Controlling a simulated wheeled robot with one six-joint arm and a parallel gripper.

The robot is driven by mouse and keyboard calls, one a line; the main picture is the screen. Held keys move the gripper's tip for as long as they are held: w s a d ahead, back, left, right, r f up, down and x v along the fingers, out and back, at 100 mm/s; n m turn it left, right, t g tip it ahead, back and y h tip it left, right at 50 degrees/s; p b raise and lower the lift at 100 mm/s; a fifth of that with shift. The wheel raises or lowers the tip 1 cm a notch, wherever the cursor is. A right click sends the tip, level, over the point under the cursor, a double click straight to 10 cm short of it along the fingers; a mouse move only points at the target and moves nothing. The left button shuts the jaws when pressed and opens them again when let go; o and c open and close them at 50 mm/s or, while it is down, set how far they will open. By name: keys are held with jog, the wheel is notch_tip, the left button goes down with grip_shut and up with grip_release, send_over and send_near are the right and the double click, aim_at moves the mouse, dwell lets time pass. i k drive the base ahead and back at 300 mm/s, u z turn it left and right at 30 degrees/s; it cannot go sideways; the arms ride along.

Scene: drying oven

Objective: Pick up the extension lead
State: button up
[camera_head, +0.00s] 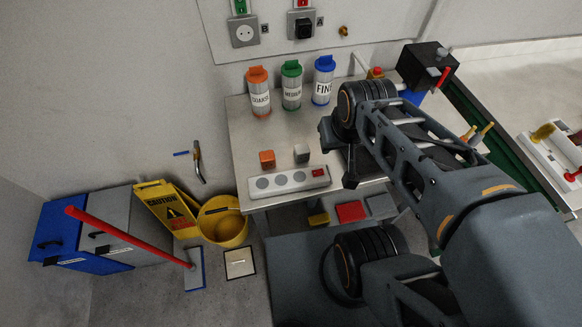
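The extension lead (288,182) is a white strip with round grey sockets and a red switch at its right end. It lies along the front edge of the metal table (240,130). My gripper (350,181) is a dark shape just right of the lead's switch end, apart from it in the picture. It is seen partly edge-on, so its finger opening and its height above the table are unclear. My arm hides the table's right part.
An orange block (267,158) and a grey block (302,153) sit just behind the lead. Canisters with orange (259,95), green (291,88) and blue lids (323,83) stand at the back. A yellow bucket (224,226) and caution sign (166,210) stand on the floor left.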

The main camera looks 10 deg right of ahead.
aim_at(264, 187)
jog(key=z, duration=0.1)
jog(key=k, duration=0.95)
jog(key=u, duration=1.35)
jog(key=i, duration=0.75)
jog(key=u, duration=0.7)
